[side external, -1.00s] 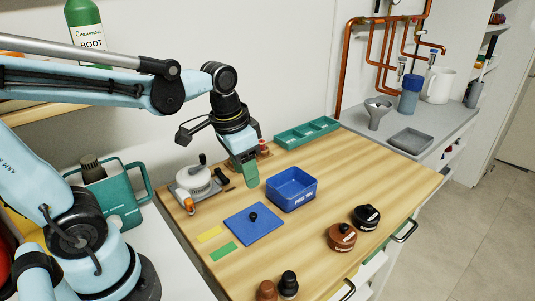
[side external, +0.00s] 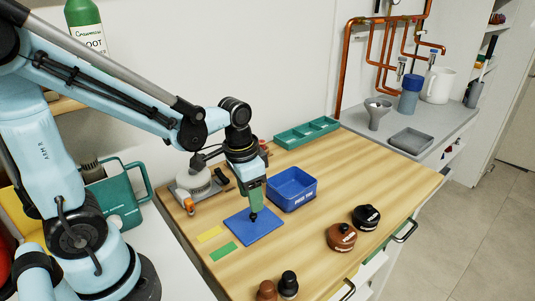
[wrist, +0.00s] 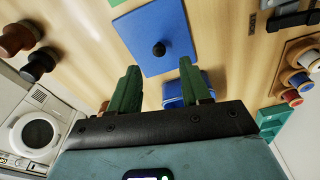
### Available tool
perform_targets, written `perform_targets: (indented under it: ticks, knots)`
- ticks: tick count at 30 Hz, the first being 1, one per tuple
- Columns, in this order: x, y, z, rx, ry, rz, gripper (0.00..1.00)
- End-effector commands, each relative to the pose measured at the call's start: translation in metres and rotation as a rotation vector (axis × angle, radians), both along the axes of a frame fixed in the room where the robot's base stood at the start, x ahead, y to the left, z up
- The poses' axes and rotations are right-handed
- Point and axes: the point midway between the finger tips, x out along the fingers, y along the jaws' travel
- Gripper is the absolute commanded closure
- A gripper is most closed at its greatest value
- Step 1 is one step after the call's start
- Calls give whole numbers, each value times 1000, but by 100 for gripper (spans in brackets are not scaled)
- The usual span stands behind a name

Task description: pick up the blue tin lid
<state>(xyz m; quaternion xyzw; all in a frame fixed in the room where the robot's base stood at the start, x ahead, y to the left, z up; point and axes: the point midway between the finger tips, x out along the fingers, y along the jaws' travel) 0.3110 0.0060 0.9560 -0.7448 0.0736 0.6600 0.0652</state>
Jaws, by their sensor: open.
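The blue tin lid (side external: 250,228) lies flat on the wooden worktop, a square plate with a round black knob (wrist: 158,49) at its middle. The open blue tin (side external: 292,189) stands just behind and right of the lid.
Yellow and green strips (side external: 223,251) lie left of the lid. A white-topped device (side external: 194,181) stands behind left. A teal tray (side external: 307,132) is at the back. Brown (side external: 341,237) and black (side external: 366,217) knobbed pots stand right. The worktop right of the tin is clear.

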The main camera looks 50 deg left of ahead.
Motion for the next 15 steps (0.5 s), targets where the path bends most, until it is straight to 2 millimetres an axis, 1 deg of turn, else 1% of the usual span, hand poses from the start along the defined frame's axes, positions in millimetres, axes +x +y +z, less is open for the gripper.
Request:
perform_targets:
  ticks: [5,12,15]
  knots:
    - [0,0,-12,0,0,0,53]
    - [1,-1,-38,0,0,0,53]
    - [2,-1,-45,1,-1,0,53]
